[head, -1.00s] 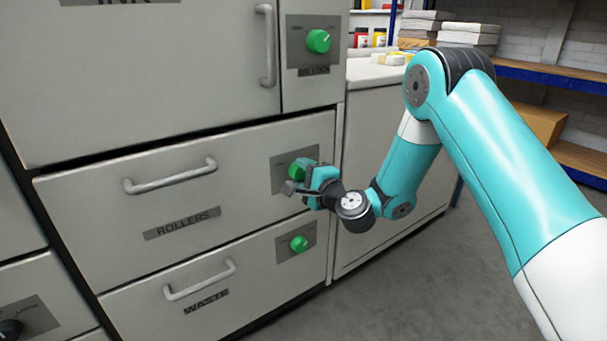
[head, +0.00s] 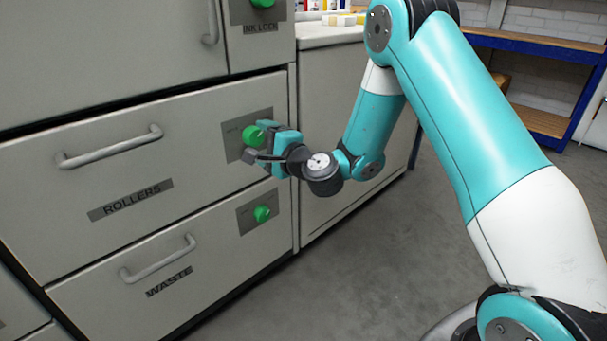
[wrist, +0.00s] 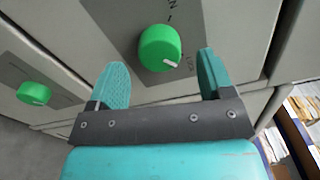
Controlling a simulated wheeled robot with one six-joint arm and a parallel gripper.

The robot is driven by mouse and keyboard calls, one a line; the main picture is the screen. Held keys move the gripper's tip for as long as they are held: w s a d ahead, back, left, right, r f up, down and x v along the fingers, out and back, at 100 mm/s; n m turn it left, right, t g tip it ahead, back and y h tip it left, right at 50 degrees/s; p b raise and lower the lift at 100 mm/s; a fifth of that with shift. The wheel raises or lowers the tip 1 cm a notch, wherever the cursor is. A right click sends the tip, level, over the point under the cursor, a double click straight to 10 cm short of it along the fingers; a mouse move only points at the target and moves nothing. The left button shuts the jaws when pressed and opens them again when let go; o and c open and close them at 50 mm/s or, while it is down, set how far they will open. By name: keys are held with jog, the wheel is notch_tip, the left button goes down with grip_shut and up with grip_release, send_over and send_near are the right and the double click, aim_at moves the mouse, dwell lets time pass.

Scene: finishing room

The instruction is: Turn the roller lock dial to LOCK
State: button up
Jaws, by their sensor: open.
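The roller lock dial (head: 253,136) is a round green knob on a grey plate at the right of the ROLLERS drawer front (head: 75,185). In the wrist view the green dial (wrist: 158,46) shows between the fingertips of my gripper (wrist: 160,62). Its white pointer mark is at its lower right, toward a small label too unclear to read for sure. My gripper (head: 262,148) also shows in the head view, close in front of the dial and partly covering its plate. It is open, with one finger on each side of the dial; contact cannot be told.
The WASTE drawer below has its own green dial (head: 262,214). The ink lock dial (head: 262,3) is above, cut by the frame edge. The rollers drawer handle (head: 108,148) is to the left. A white counter (head: 335,32) and open grey floor (head: 390,240) lie right.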

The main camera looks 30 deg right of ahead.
jog(key=b+v, duration=1.5)
jog(key=b, duration=0.3)
jog(key=shift+r, duration=0.1)
jog(key=s+a+r+n+g+y+p, duration=0.3)
jog(key=s+a+r+n+g+p, duration=0.3)
jog(key=s+a+n+g+p, duration=0.5)
jog(key=s+d+r+n+g+h+p, duration=0.1)
jog(key=s+r+n+g+h+p, duration=0.6)
jog(key=s+n+p, duration=0.8)
jog(key=w+r+m+y+p, duration=0.1)
jog(key=r+p, duration=1.7)
jog(key=w+r+m+y+p, duration=0.1)
jog(key=w+r+p, duration=0.1)
jog(key=r+p, duration=1.7)
jog(key=shift+w+t+y, duration=0.3)
jog(key=shift+t, duration=0.1)
